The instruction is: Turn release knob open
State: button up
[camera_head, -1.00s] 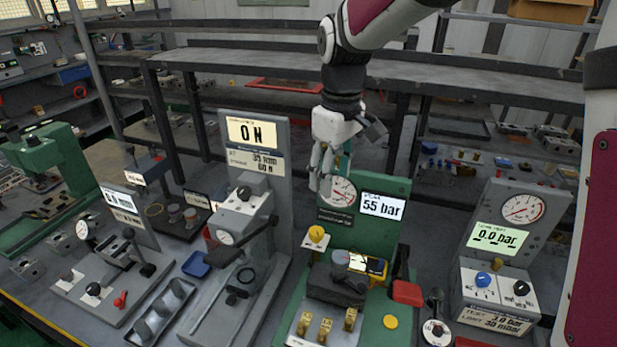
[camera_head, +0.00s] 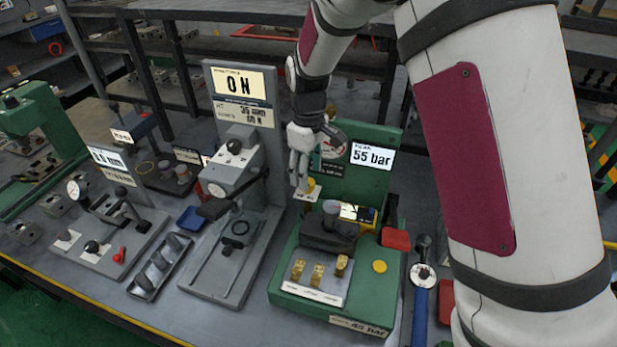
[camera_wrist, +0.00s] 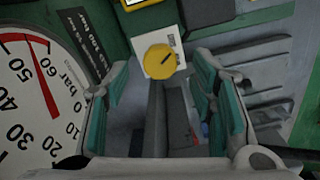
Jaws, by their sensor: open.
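The yellow round knob (camera_head: 311,187) sits on a small white plate on the green 55 bar station (camera_head: 374,208). In the wrist view the knob (camera_wrist: 160,61) shows a dark pointer mark tilted up to the right, and its plate has small print I cannot read. My gripper (camera_head: 299,177) is just above and left of the knob in the head view.
A pressure gauge (camera_wrist: 32,95) with a red needle is close to the left finger in the wrist view. The 55 bar display (camera_head: 373,156) stands behind. The grey 0 N press (camera_head: 235,180) is close on the left. Brass pieces (camera_head: 317,275) stand at the station's front.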

jog(key=shift+f, duration=1.45)
jog(key=c, duration=1.1)
jog(key=shift+c, duration=0.2)
jog(key=m, duration=0.3)
jog(key=shift+m, duration=0.4)
jog(key=m, duration=0.3)
jog(key=shift+m+p, duration=0.3)
jog(key=shift+p, duration=0.05)
jog(key=m, duration=0.6)
jog(key=shift+a+p, duration=0.1)
jog(key=shift+p, duration=0.25)
jog(key=shift+m, duration=0.4)
